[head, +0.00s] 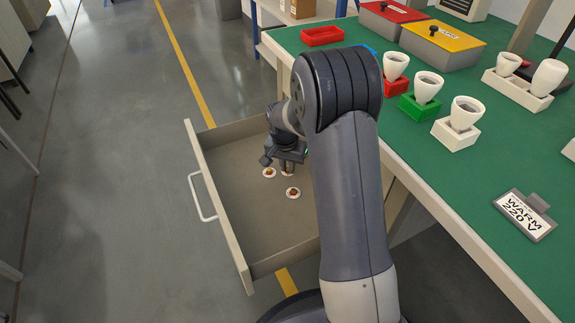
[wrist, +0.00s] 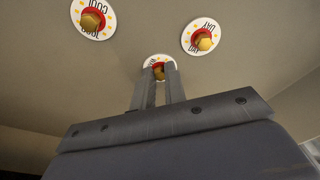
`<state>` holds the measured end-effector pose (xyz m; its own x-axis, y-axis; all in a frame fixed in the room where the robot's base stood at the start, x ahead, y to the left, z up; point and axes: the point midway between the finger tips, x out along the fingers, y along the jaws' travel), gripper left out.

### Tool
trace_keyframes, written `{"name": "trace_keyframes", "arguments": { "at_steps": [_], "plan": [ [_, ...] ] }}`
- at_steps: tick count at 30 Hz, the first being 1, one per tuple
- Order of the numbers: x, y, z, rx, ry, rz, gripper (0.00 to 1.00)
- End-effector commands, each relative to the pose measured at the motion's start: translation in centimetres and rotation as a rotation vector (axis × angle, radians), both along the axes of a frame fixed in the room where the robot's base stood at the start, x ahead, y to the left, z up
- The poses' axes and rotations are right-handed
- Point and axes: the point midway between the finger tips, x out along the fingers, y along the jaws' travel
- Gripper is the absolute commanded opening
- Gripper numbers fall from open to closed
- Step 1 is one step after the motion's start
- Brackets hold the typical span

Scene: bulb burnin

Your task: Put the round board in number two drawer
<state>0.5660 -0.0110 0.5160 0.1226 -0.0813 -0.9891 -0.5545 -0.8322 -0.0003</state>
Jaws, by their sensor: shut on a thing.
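Three round white boards with red and brass-coloured centres are in the open drawer (head: 228,168). One board (head: 269,172) is at the left, another (head: 293,193) is nearer, and they show in the wrist view as one marked COOL (wrist: 92,20) and one marked DAY (wrist: 202,36). My gripper (head: 287,165) is low inside the drawer. In the wrist view its fingers (wrist: 158,72) are shut on the third board (wrist: 158,60), which is partly hidden behind them; its lettering cannot be read. No drawer number is visible.
The drawer front with its white handle (head: 201,198) stands out over the floor. The green bench (head: 470,200) at right carries bulbs in red, green and white holders, a WARM 220 V sign (head: 524,214), a red tray (head: 322,36) and lidded boxes (head: 442,42).

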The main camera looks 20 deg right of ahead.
Motion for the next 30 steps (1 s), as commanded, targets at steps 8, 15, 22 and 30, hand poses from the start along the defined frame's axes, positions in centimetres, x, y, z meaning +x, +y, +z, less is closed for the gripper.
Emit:
{"name": "trace_keyframes", "arguments": {
  "at_steps": [8,15,22,30],
  "plan": [
    [0.0,0.0,-0.1,0.000,0.001,0.000,0.34],
    [0.0,0.0,0.0,0.000,0.001,0.000,0.34],
    [-0.2,0.2,2.4,0.001,-0.003,0.000,0.34],
    [-0.9,0.6,8.3,0.000,-0.002,0.000,0.34]
  ]
}}
